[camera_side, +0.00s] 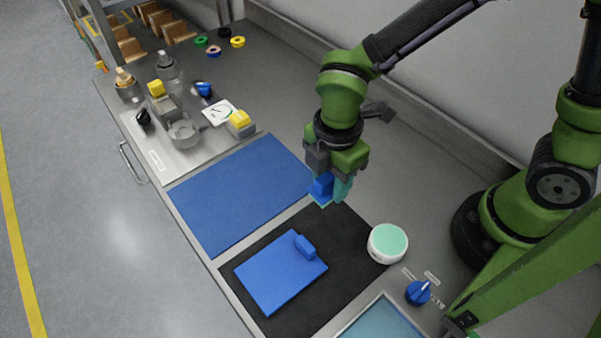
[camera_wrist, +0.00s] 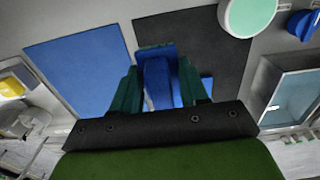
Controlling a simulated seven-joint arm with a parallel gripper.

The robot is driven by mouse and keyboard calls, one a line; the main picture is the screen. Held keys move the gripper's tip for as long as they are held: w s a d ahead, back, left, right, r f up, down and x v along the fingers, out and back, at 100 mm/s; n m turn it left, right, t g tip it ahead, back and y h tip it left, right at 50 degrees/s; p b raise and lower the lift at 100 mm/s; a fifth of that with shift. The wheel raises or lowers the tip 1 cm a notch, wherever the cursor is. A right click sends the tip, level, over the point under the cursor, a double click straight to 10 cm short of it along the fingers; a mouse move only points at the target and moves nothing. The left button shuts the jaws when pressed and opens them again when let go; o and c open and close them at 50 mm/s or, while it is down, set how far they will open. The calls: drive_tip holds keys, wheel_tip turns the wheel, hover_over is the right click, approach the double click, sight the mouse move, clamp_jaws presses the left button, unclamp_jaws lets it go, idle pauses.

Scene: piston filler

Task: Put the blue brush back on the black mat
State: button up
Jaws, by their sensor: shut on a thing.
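My gripper (camera_side: 332,190) is shut on the blue brush (camera_side: 321,185), a small blue block with a teal strip at its lower end. The brush also shows between the dark teal fingers in the wrist view (camera_wrist: 157,82). It is at the far corner of the black mat (camera_side: 345,232), near the edge of the blue mat. I cannot tell whether the brush touches the surface. The black mat also shows in the wrist view (camera_wrist: 200,28). The fingers hide part of the brush.
A flat blue plate with a raised block (camera_side: 280,275) lies on the black mat's near part. A white round container with a mint top (camera_side: 387,243) stands at the mat's right edge. The blue mat (camera_side: 240,195) is bare.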

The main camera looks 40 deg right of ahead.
sight(327, 212)
wheel_tip(327, 212, down, 7)
drive_tip(key=shift+r, duration=0.1)
idle(0.5)
drive_tip(key=o, duration=1)
wheel_tip(327, 212, up, 12)
drive_tip(key=shift+d, duration=0.15)
drive_tip(key=shift+s+d+r+m+t+y, duration=0.3)
drive_tip(key=shift+d+r+m+t, duration=1.25)
drive_tip(key=shift+d+m, duration=1.75)
drive_tip(key=shift+s+d+r+m+t+y, duration=0.3)
drive_tip(key=shift+d+r+m+t, duration=0.55)
drive_tip(key=shift+d+r+m, duration=2.4)
drive_tip(key=shift+s+d+r+m+t+y, duration=0.3)
drive_tip(key=shift+d+r+m+t, duration=1.3)
drive_tip(key=shift+m, duration=2.95)
